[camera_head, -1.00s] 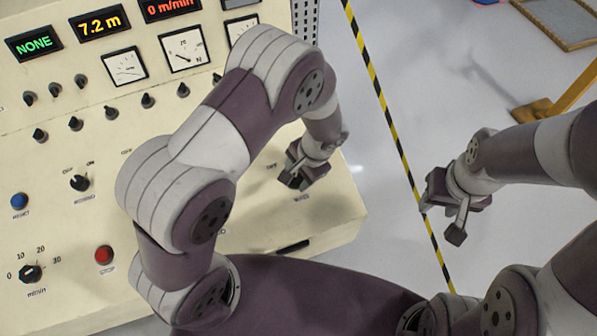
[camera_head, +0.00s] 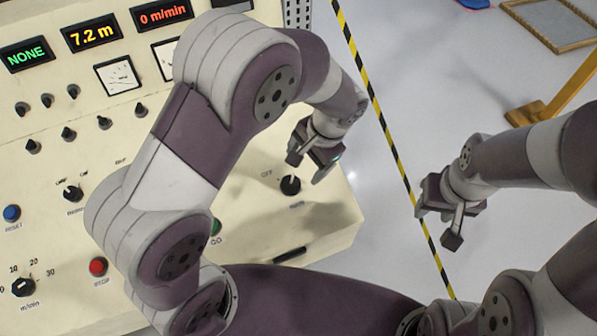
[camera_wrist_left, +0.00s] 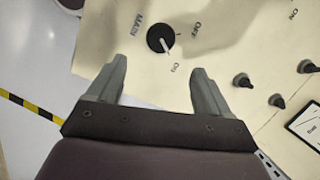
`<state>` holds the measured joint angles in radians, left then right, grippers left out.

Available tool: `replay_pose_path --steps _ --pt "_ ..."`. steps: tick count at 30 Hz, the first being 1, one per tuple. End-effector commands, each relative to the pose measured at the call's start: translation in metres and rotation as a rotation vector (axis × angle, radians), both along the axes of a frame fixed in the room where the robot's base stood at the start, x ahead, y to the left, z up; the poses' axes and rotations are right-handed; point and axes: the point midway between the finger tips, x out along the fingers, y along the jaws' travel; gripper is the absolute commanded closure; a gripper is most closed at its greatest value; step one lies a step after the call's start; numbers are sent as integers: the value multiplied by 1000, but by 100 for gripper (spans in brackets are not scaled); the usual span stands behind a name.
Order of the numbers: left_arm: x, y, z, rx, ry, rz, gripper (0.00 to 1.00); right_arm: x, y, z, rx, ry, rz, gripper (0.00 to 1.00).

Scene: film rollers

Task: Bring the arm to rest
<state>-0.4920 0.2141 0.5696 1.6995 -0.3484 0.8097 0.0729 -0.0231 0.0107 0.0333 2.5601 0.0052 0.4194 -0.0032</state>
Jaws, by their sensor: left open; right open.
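My left gripper (camera_head: 308,161) hangs above the right part of the cream control panel (camera_head: 330,215), open and empty. The black MAIN knob (camera_head: 290,185) is just below it in the head view, apart from the fingers. In the left wrist view the two fingers of my left gripper (camera_wrist_left: 157,88) are spread, and the MAIN knob (camera_wrist_left: 160,38) lies beyond them with its pointer toward ON. My right gripper (camera_head: 436,223) is open and empty over the floor by the striped tape, to the right of the panel.
The panel carries a red STOP button (camera_head: 98,266), a blue RESET button (camera_head: 12,213), a partly hidden green GO button (camera_head: 216,226), and several small knobs. Displays read NONE, 7.2 m and 0 m/min. Yellow-black tape (camera_head: 385,130) crosses the open grey floor. A framed mat (camera_head: 555,20) lies at top right.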

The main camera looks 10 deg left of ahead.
Motion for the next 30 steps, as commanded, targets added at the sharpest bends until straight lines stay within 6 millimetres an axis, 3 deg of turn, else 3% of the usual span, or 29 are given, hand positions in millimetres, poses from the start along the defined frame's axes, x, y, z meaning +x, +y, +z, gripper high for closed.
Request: replay_pose_path --steps 6,22,26,30 --pt "0 -6 21 0 0 -1 20 0 0 -2 0 0 0 57" --pt "2 -10 21 -16 -12 -7 20 0 0 -2 0 0 0 57" --pt "-27 -5 9 -125 -7 52 20 0 0 -2 0 0 0 57" --pt "-60 42 22 -257 -75 306 20 0 0 -2 0 0 0 57"
